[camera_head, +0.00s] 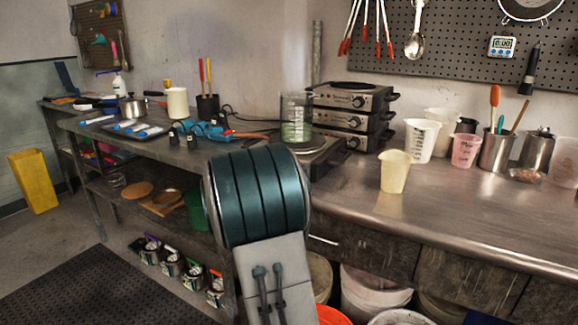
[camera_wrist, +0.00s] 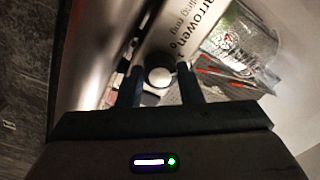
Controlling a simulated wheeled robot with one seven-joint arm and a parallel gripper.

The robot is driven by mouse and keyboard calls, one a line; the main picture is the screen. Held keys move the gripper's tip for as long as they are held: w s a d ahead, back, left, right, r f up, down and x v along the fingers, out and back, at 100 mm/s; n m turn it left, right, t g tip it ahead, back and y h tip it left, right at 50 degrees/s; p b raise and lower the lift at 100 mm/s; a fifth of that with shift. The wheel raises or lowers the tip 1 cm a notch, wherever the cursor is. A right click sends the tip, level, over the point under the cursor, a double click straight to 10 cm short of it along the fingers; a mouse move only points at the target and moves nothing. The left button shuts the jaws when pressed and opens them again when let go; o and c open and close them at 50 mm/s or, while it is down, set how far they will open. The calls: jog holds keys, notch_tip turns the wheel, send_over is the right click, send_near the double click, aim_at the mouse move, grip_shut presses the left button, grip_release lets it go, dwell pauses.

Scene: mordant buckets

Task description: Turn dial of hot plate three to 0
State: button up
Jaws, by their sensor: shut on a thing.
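In the wrist view my gripper (camera_wrist: 160,70) has its two dark fingers on either side of a round, pale-topped dial (camera_wrist: 158,77), closed on it. The dial sits on the front of a hot plate (camera_wrist: 180,25) with printed lettering. I cannot tell which hot plate is number three.
Three stacked hot plates (camera_head: 352,121) stand behind, against the wall. A yellowish cup (camera_head: 395,172) stands on the steel bench (camera_head: 470,220) to the right, with measuring jugs and utensil pots beyond. Blue-handled tools (camera_head: 203,131) lie left. The bench's front right is clear.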

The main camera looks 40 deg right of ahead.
jog(key=n+p, duration=0.4)
jog(key=n, duration=0.1)
jog(key=shift+r+n+p, duration=0.15)
jog(key=shift+n+p, duration=0.15)
jog(key=shift+p, duration=0.05)
jog(key=shift+n+p, duration=1.25)
jog(key=shift+n, duration=0.35)
jog(key=shift+f, duration=0.25)
jog(key=o, duration=1)
jog(key=v, duration=1.3)
jog(key=shift+s+a, duration=0.2)
jog(key=shift+a, duration=0.15)
